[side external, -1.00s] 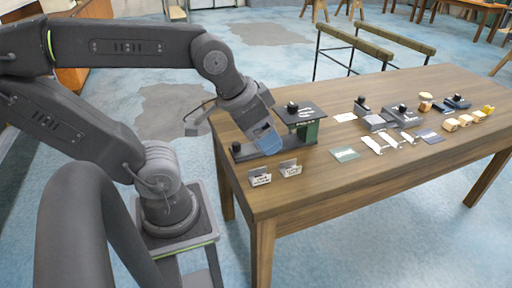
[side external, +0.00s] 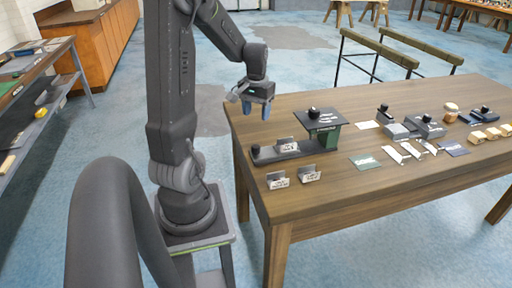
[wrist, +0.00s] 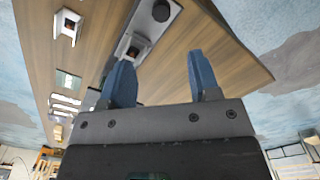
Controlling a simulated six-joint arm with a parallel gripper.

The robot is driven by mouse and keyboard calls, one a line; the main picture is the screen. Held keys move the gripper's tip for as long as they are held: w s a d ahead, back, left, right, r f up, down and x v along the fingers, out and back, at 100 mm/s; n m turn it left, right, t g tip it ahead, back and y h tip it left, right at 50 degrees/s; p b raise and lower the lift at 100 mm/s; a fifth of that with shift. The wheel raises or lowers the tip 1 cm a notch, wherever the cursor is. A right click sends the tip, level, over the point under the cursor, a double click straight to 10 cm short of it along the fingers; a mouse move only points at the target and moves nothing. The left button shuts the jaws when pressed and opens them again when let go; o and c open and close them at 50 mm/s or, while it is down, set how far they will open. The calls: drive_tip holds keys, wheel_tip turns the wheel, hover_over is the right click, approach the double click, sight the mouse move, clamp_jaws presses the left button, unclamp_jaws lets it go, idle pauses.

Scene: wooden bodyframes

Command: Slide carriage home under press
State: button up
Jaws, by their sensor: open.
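The press (side external: 318,125) is a green stand with a dark top plate and a black knob, near the table's left end. A dark flat base (side external: 268,155) runs leftward from under it, with a round black knob (side external: 256,150) at its left end. A small carriage with a pale upright card (side external: 289,145) sits on this base, just left of the press plate; it also shows in the wrist view (wrist: 132,46). My gripper (side external: 257,108) is open and empty, with blue fingers pointing down, above and behind the base. The fingers also show in the wrist view (wrist: 163,80).
Two small card holders (side external: 277,180) (side external: 309,173) stand in front of the base. Right of the press lie a green card (side external: 364,161), white strips, dark blocks (side external: 397,131) and wooden blocks (side external: 486,134).

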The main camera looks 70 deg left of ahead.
sight(256, 146)
wheel_tip(256, 146, down, 14)
drive_tip(key=shift+a+r, duration=0.1)
idle(0.5)
clamp_jaws()
idle(0.4)
